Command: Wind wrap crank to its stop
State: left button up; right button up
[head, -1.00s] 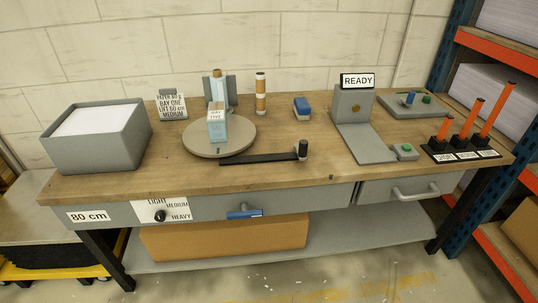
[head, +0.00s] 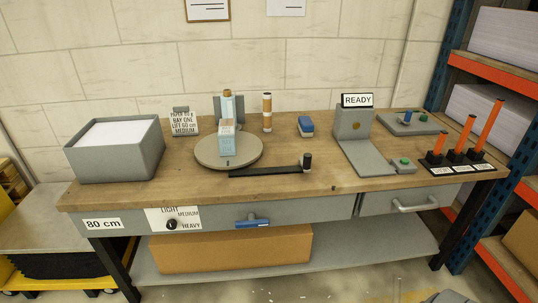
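The wrap crank is a flat black bar (head: 268,171) lying in front of the round grey turntable (head: 212,160). Its upright dark handle knob (head: 307,163) stands at the bar's right end. The bar's left end lies close to the turntable's front edge. On the turntable stands a light blue and white carton (head: 227,140), with a grey upright and a taller brown-topped piece behind it. Neither of my grippers shows in the head view, and nothing touches the crank.
A grey bin with white sheets (head: 114,150) stands left on the wooden bench (head: 330,184). A brown-banded cylinder (head: 267,112), a blue block (head: 306,126) and a grey stand with a READY sign (head: 357,100) stand behind and right. Orange-handled levers (head: 462,140) are far right.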

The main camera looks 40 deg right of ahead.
aim_at(305, 161)
jog(key=u, duration=0.25)
jog(key=i, duration=0.65)
jog(key=z, duration=0.55)
jog(key=i, duration=0.55)
jog(key=z, duration=0.65)
